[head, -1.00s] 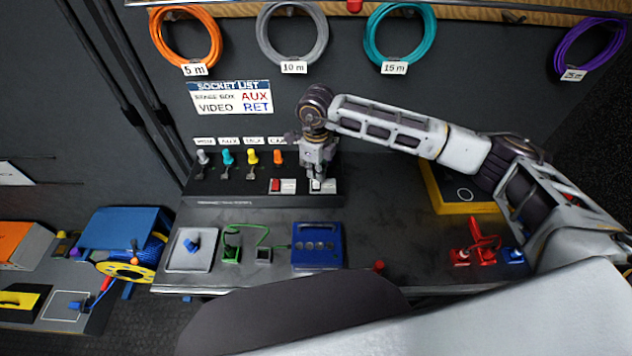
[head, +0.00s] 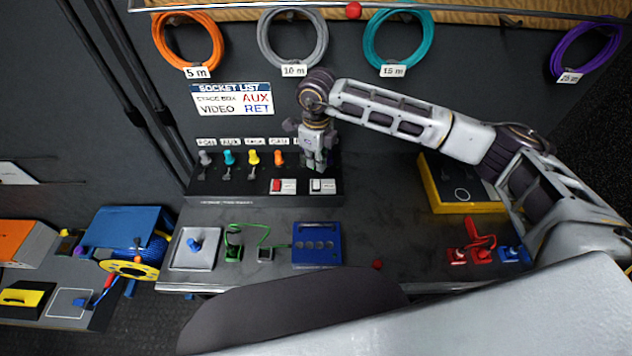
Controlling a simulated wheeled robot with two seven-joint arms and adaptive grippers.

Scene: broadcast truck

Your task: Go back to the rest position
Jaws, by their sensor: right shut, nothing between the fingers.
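My right gripper (head: 316,165) is shut and empty. It points down above the right end of the black socket panel (head: 235,187), just behind the white rocker switch (head: 322,186), and looks apart from it. My right arm reaches in from the right side over the bench. My left gripper is not in view.
The panel carries several coloured plugs and a red switch (head: 284,186). On the bench (head: 370,220) stand a blue box (head: 317,245), a yellow case (head: 460,185) and red connectors (head: 480,245). Cable coils hang on the wall behind. The bench middle is clear.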

